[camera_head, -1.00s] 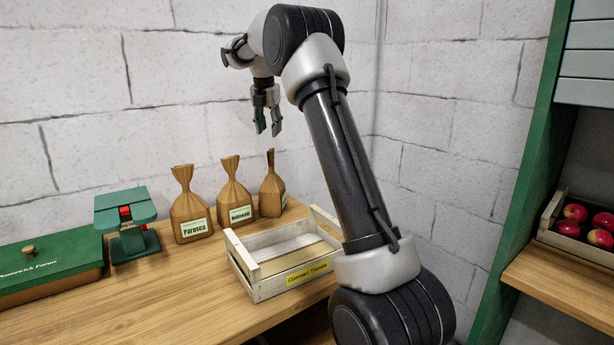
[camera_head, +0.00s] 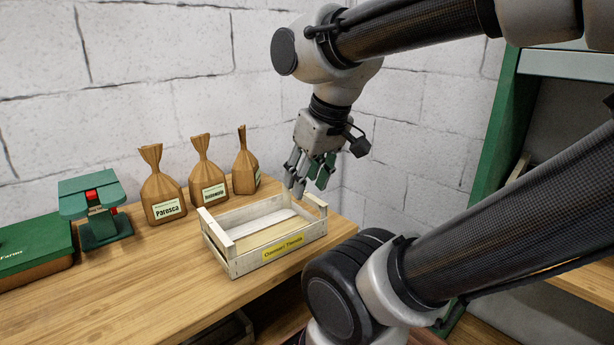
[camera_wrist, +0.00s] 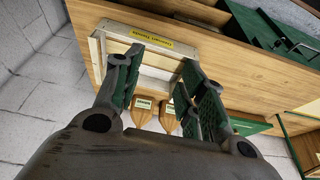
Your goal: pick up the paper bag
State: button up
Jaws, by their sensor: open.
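Three brown paper bags with twisted tops and pale labels stand upright in a row on the wooden table. The left bag (camera_head: 161,188) is labelled Parosca, the middle bag (camera_head: 208,172) stands beside it, and the right bag (camera_head: 245,163) is turned edge-on. My gripper (camera_head: 309,180) is open and empty, pointing down above the right end of the crate, to the right of the bags and apart from them. In the wrist view, my open gripper (camera_wrist: 160,85) frames the crate, and two bags (camera_wrist: 141,113) (camera_wrist: 168,116) show partly between and behind the fingers.
An empty pale wooden crate (camera_head: 219,262) with a yellow label stands in front of the bags. A green scale (camera_head: 104,227) and a green-lidded box (camera_head: 32,262) stand at the left. A block wall rises close behind. The front left of the table (camera_head: 120,305) is clear.

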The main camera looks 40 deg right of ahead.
aim_at(246, 170)
jog(key=i+l, duration=0.1)
jog(key=l, duration=0.3)
jog(key=i+l, duration=0.15)
jog(key=l, duration=0.25)
jog(key=i+l, duration=0.1)
jog(key=l, duration=0.25)
jog(key=i+l, duration=0.15)
jog(key=l, duration=0.25)
jog(key=u, duration=0.05)
